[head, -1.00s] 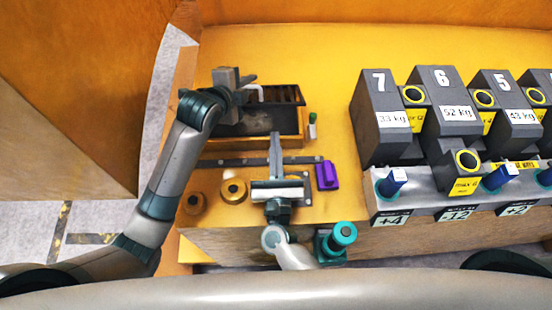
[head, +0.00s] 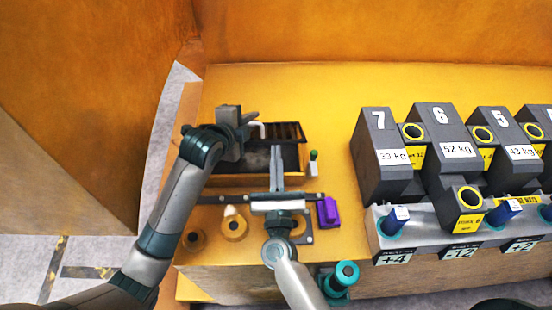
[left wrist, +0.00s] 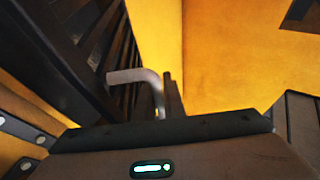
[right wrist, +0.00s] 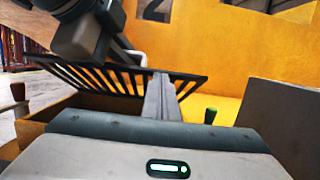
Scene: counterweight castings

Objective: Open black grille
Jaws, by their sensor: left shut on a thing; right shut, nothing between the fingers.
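The black grille (head: 288,132) is at the far side of a yellow box (head: 225,181). In the right wrist view the grille (right wrist: 105,78) is tilted up, and the dark inside of the box shows in the head view. My left gripper (head: 254,124) is shut on the pale bent handle (head: 262,130) at the grille's left; the left wrist view shows this handle (left wrist: 135,75) near the dark bars. My right gripper (head: 277,150) is shut and empty, its fingers reaching over the box's front wall towards the grille. Whether they touch it cannot be told.
A green-topped piece (head: 313,165) stands right of the box. A teal cylinder (head: 343,274) is nearer. Grey numbered weights (head: 378,150) fill the right. The yellow surface behind the box is clear.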

